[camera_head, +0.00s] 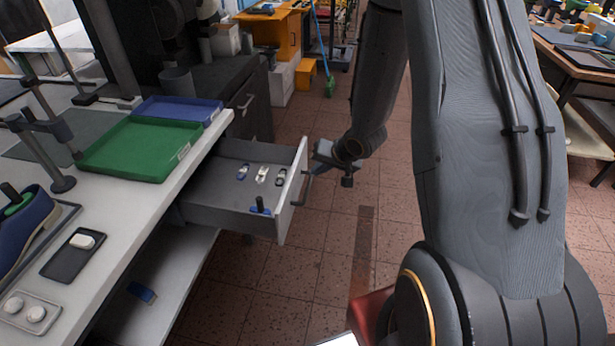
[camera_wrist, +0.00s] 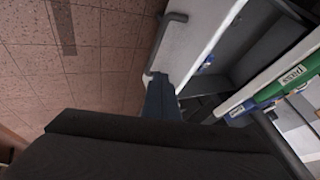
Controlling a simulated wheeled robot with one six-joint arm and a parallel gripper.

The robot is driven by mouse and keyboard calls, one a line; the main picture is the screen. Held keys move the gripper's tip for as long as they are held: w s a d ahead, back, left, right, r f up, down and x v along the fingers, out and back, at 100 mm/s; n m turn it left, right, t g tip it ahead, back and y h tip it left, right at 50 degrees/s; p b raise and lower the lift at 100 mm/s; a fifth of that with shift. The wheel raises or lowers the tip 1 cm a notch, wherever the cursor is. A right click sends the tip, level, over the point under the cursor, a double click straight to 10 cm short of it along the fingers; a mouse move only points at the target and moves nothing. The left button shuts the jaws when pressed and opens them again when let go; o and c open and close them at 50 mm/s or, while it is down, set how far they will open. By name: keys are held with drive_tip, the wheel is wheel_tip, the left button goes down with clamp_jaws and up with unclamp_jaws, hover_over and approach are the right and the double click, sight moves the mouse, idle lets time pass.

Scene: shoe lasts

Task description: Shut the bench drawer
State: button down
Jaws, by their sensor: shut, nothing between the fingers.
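The bench drawer (camera_head: 232,210) is pulled well out from under the bench top in the head view. Its white front panel (camera_head: 293,190) carries a dark handle (camera_head: 303,186). Several small items lie in the drawer. The drawer front also shows in the wrist view (camera_wrist: 193,38), with the handle (camera_wrist: 160,45) on its outer face. My gripper (camera_head: 318,172) is shut and empty, just outside the drawer front near the handle. In the wrist view its fingers (camera_wrist: 160,97) point toward the drawer front, close to the handle's lower end. I cannot tell whether they touch.
The white bench top (camera_head: 115,215) holds a green tray (camera_head: 140,150), a blue tray (camera_head: 180,108) and a dark blue shoe (camera_head: 25,235). A lower shelf (camera_head: 160,285) sits beneath. The tiled floor (camera_head: 330,235) beyond the drawer front is clear. Another table stands at far right.

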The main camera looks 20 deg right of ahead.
drive_tip(key=p, duration=0.2)
approach(299, 182)
drive_tip(key=shift+x, duration=2.3)
drive_tip(key=shift+d, duration=0.15)
